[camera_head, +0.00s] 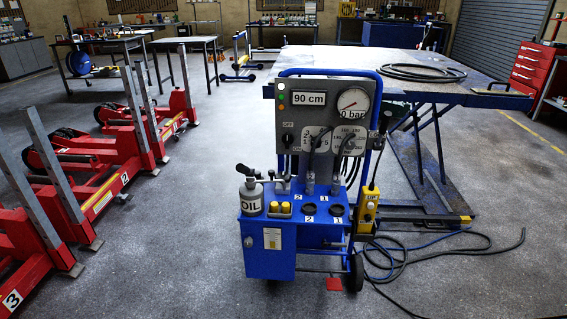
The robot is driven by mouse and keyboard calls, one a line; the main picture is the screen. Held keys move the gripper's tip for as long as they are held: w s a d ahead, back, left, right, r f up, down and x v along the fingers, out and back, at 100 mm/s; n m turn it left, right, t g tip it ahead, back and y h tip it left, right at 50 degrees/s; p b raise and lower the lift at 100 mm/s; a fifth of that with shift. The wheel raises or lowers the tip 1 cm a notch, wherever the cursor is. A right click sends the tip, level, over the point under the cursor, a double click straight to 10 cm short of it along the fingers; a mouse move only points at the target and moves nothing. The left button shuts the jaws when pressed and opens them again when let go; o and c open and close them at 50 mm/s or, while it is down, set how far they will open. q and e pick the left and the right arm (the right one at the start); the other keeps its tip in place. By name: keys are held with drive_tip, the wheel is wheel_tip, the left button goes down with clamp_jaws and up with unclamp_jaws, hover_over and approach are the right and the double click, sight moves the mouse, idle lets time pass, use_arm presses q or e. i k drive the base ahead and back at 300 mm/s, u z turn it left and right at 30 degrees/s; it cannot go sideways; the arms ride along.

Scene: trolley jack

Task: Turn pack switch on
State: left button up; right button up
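A blue wheeled hydraulic pack (268,255) stands upright in the middle of the view. Its grey control panel (310,118) carries a "90 cm" display (310,99) and a round pressure gauge (353,103) marked "0 bar". A small dark rotary knob (287,140) sits at the panel's lower left, beside a pale numbered plate; its setting is too small to read. Small indicator lamps (281,96) run up the panel's left edge, at least one of them yellowish. Neither of my grippers is in view.
An oil can (250,192) stands on the pack's top. A yellow pendant (369,207) hangs at its right, with loose cables (440,257) on the floor. Several red jacks (110,185) stand at left. A large table (330,60) is behind.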

sight(288, 139)
drive_tip(key=u, duration=1.3)
drive_tip(key=i, duration=1.15)
drive_tip(key=z, duration=0.75)
drive_tip(key=i, duration=0.65)
drive_tip(key=z, duration=0.6)
